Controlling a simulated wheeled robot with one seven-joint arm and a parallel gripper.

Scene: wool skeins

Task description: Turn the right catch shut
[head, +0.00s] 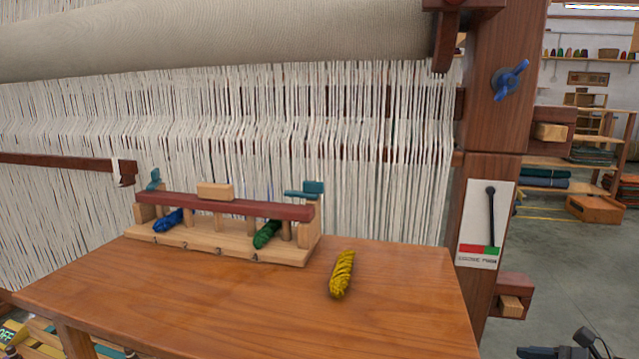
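The rack (218,240) is a pale wooden base with posts and a dark red bar (235,206) across its top, standing on the table. The right catch (306,189) is a teal piece at the bar's right end; its flat arm points left, along the bar. The left catch (153,180) is teal too, at the bar's left end, and looks turned differently, across the bar. Whether the right catch's arm lies over the bar is hard to tell. Dark parts (585,341) at the bottom right edge may be my gripper, cut off; no finger gap shows.
A blue skein (168,221) and a green skein (266,234) sit in the rack under the bar. A yellow skein (342,274) lies on the wooden table (240,310) to the right. The table front is clear. White loom threads hang close behind; a loom post (499,75) stands right.

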